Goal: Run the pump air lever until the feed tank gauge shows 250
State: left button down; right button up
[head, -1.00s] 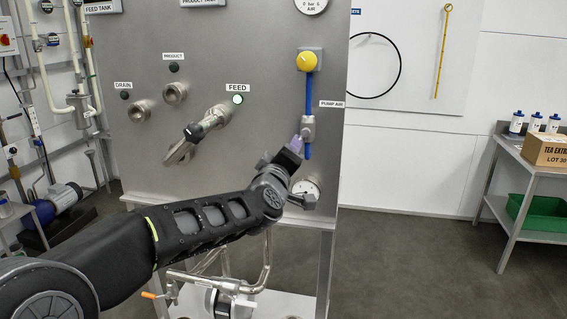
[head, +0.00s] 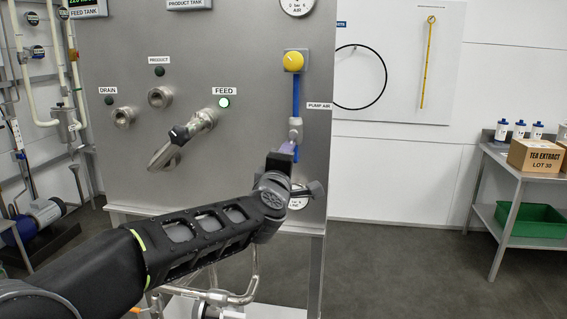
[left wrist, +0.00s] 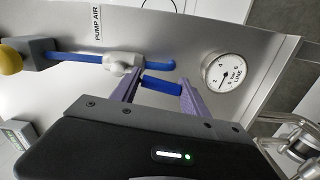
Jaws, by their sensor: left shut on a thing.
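The pump air valve (head: 295,130) is pale and sits on a blue air line below a yellow knob (head: 293,61), by the PUMP AIR label (head: 319,106). It also shows in the left wrist view (left wrist: 125,62). My left gripper (head: 285,150) is at the valve's lower end. In the left wrist view its purple fingers (left wrist: 160,84) are shut on the blue lever (left wrist: 161,85), one on each side. The feed tank gauge (head: 83,3) shows green digits at the top left, cut off by the frame edge and unreadable. My right gripper is not in view.
The line gauge (left wrist: 223,72) is close beside my left gripper. A green lamp (head: 224,102) is lit by the FEED label. A metal pipe bend (head: 182,140) sticks out from the panel (head: 240,60). A side table (head: 530,172) with a carton stands at the right.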

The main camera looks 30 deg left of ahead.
pick_arm(q)
jog(key=shift+w+d+f, duration=0.1)
jog(key=shift+w+d, duration=0.05)
jog(key=shift+d, duration=0.4)
jog(key=c, duration=0.8)
grip_release()
jog(key=shift+w+d, duration=0.1)
jog(key=shift+c, duration=0.2)
jog(key=shift+a+r, duration=0.2)
jog(key=shift+a, duration=0.2)
